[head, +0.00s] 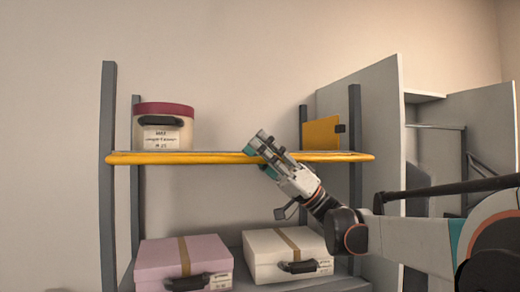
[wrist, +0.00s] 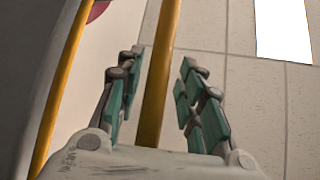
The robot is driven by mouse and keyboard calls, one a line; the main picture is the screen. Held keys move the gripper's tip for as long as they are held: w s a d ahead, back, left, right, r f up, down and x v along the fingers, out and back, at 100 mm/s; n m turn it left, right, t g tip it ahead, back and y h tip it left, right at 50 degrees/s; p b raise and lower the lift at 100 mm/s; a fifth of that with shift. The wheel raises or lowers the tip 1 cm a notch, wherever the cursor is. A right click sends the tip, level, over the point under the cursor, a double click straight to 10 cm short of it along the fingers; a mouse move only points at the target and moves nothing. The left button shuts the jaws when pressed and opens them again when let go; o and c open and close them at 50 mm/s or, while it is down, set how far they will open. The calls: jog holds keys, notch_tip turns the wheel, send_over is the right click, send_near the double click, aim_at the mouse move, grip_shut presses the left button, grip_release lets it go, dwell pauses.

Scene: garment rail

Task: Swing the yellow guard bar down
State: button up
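The yellow guard bar (head: 190,158) runs level along the front of the upper shelf in the head view. My gripper (head: 257,144) is at the middle of this bar, reaching in from the right. In the wrist view a yellow bar (wrist: 158,85) passes between the two teal-padded fingers of my gripper (wrist: 162,75). I see no firm contact. My fingers hide a short part of the bar in the head view.
A round box with a red lid (head: 164,127) stands on the upper shelf at the left. A yellow panel (head: 320,133) stands at its right end. A pink case (head: 183,262) and a cream case (head: 287,256) lie on the lower shelf. Dark posts (head: 107,190) frame the rack.

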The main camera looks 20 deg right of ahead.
jog(key=v, duration=1.2)
jog(key=shift+a, duration=0.1)
jog(key=shift+c, duration=0.4)
